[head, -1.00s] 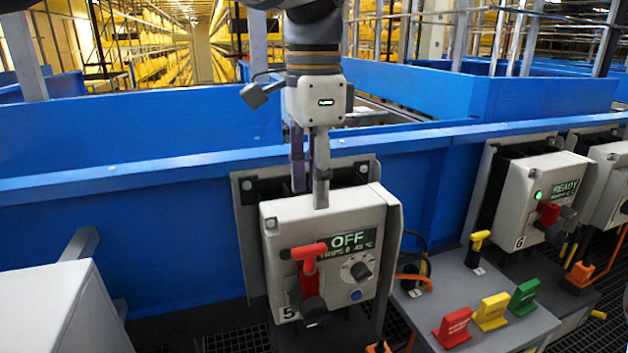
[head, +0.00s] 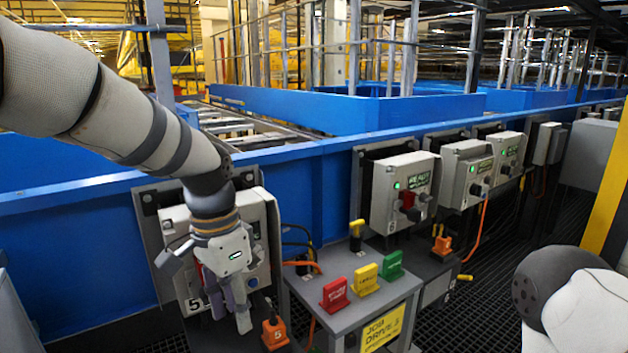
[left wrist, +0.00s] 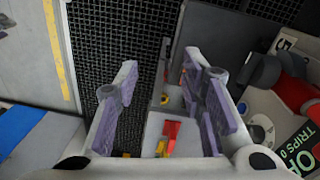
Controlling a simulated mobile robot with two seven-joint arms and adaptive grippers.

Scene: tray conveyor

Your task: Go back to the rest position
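My left gripper (head: 232,306) hangs fingers down in front of the grey control box numbered 5 (head: 172,222), hiding much of its face. In the left wrist view its two fingers (left wrist: 166,96) are spread wide with nothing held between them. That view also shows the edge of box 5's face (left wrist: 265,112) at the right, with a red handle (left wrist: 292,68) and part of its display, apart from the fingers. A rounded white and dark part of my right arm shows at the lower right of the head view. My right gripper is out of view.
Right of box 5 stands a grey pedestal (head: 352,303) with red (head: 335,294), yellow (head: 366,279) and green (head: 392,265) tags. More control boxes (head: 402,188) line the blue conveyor wall (head: 325,190). Dark grating floor (head: 490,305) is open at the right.

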